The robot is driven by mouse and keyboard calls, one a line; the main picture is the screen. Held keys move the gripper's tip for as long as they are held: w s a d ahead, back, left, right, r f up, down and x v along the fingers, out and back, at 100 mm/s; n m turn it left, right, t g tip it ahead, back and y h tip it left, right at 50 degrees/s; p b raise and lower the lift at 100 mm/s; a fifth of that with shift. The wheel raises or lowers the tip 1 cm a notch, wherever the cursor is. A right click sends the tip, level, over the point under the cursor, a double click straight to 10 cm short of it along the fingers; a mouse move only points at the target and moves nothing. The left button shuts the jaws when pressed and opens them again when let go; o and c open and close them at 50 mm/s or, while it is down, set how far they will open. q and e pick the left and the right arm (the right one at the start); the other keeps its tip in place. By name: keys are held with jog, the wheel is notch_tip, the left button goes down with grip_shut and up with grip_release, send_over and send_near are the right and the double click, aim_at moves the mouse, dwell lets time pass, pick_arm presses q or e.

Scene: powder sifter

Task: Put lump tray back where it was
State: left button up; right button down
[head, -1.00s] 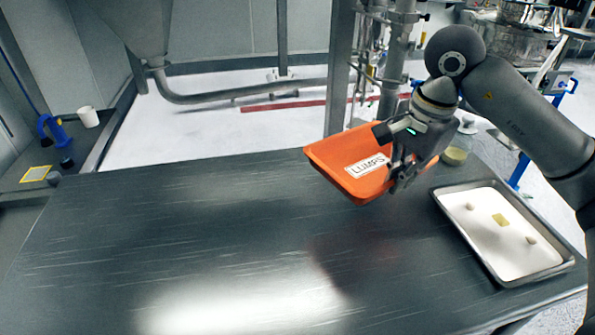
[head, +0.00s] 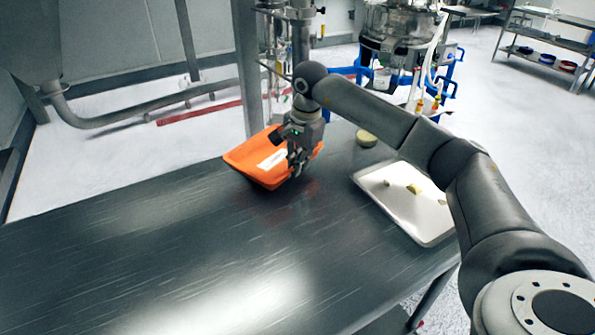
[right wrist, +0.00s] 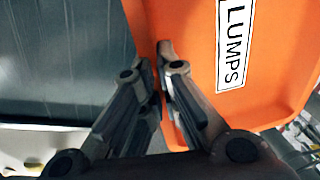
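The lump tray (head: 247,157) is an orange tray with a white label, at the far edge of the dark table in the head view. It looks tilted; I cannot tell whether it touches the table. My right gripper (head: 297,170) is at its right side. In the right wrist view the label on the tray (right wrist: 285,75) reads LUMPS, and my right gripper's fingers (right wrist: 160,65) are close together with the tray's wall between them. The tray's underside is hidden. My left gripper is not in view.
A metal sheet tray (head: 430,232) with a white surface and small pieces on it lies at the table's right. A round yellowish container (head: 366,138) stands near the far right corner. The dark table (head: 150,245) is clear at the left and front. A metal post (head: 246,70) rises behind the tray.

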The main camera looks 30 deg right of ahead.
jog(key=shift+w+d+f, duration=0.1)
jog(key=shift+w+f, duration=0.15)
jog(key=shift+f, duration=0.15)
notch_tip(320, 180, down, 2)
jog(key=shift+f+p, duration=0.2)
jog(key=shift+p, duration=0.3)
jog(key=shift+f, duration=0.3)
jog(key=shift+f, duration=0.2)
jog(key=c, duration=1.6)
grip_release()
jog(key=shift+c, duration=0.2)
jog(key=shift+r, duration=0.1)
